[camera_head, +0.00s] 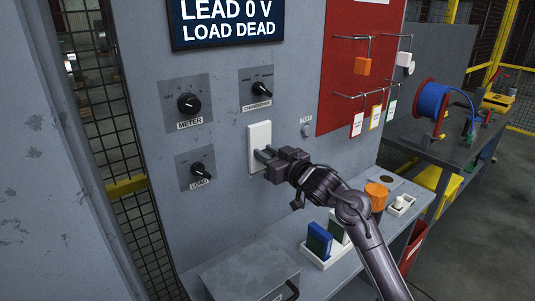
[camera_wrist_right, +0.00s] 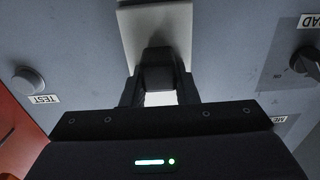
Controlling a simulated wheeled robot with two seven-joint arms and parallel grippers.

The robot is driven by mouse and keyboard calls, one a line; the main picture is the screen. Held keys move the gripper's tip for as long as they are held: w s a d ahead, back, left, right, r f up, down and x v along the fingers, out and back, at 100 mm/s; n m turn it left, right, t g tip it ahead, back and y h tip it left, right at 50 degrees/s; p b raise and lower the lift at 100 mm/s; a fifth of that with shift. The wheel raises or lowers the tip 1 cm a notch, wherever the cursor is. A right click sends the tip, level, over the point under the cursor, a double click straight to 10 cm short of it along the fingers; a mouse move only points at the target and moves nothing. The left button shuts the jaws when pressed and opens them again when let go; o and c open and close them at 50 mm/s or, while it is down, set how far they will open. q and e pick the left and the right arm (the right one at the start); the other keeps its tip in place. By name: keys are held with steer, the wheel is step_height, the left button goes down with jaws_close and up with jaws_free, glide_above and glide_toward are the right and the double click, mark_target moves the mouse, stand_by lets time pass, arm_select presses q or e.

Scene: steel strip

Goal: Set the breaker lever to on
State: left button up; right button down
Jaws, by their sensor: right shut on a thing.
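The breaker is a white upright plate (camera_head: 259,133) on the grey panel, right of the METER and LOAD knobs. The white plate also shows at the top of the right wrist view (camera_wrist_right: 155,30). My right gripper (camera_head: 264,156) is at the lower part of this plate, its fingers shut on the dark breaker lever (camera_wrist_right: 157,62). The fingers and gripper body hide much of the lever in the head view, so its exact angle is hard to tell. My left gripper is not in view.
Nearby are the METER knob (camera_head: 189,104), CHANGEOVER knob (camera_head: 262,90), LOAD knob (camera_head: 201,171) and TEST button (camera_head: 306,130). A display (camera_head: 228,22) above reads LEAD 0 V, LOAD DEAD. A red board (camera_head: 352,80) with hanging tags is at right. A shelf (camera_head: 285,244) lies below.

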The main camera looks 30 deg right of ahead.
mark_target(258, 126)
step_height(258, 126, up, 6)
steer(key=p, duration=0.5)
steer(key=shift+r, duration=0.2)
steer(key=c, duration=1.1)
jaws_free()
